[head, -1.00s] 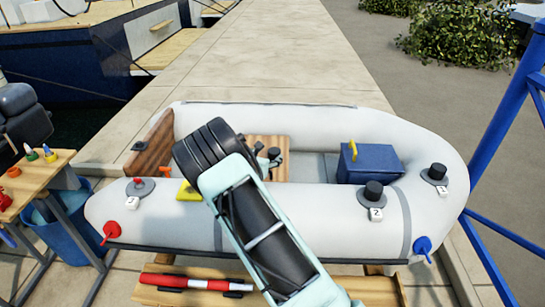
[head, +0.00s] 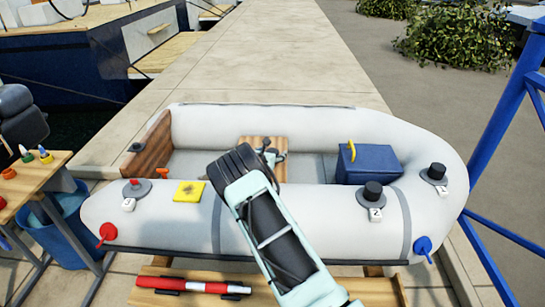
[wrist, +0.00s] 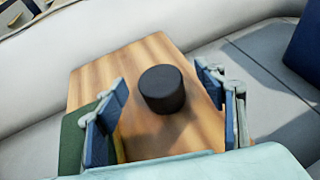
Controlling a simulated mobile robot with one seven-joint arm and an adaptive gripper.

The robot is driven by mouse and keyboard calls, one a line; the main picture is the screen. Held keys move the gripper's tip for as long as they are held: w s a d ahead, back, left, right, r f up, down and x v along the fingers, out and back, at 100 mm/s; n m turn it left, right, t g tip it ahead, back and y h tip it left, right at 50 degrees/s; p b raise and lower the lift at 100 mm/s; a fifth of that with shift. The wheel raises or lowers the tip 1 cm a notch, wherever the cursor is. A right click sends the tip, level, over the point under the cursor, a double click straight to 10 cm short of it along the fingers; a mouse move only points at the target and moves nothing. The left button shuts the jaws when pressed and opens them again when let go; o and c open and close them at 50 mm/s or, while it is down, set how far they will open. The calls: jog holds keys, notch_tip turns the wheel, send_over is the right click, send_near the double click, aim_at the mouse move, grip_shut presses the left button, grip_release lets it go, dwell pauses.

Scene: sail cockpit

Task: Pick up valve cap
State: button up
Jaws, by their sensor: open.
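The valve cap is a short black cylinder (wrist: 162,88). It stands upright on the wooden board (wrist: 88,82) inside the dinghy, as the wrist view shows. My gripper (wrist: 166,105) is open. Its fingers stand apart at the left and right of the cap in the picture, and neither visibly touches it. In the head view my gripper (head: 270,155) is over the wooden board (head: 249,143), partly hidden behind my arm. The cap cannot be made out there.
The grey inflatable dinghy (head: 270,118) has black-capped valves (head: 373,190) at the right and an uncapped, red-centred valve (head: 136,185) at the left. A blue box (head: 365,168) stands inside, right of the board. A yellow patch (head: 188,191) is on the near tube.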

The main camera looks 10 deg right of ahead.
jog(key=c, duration=1.2)
jog(key=shift+r, duration=0.1)
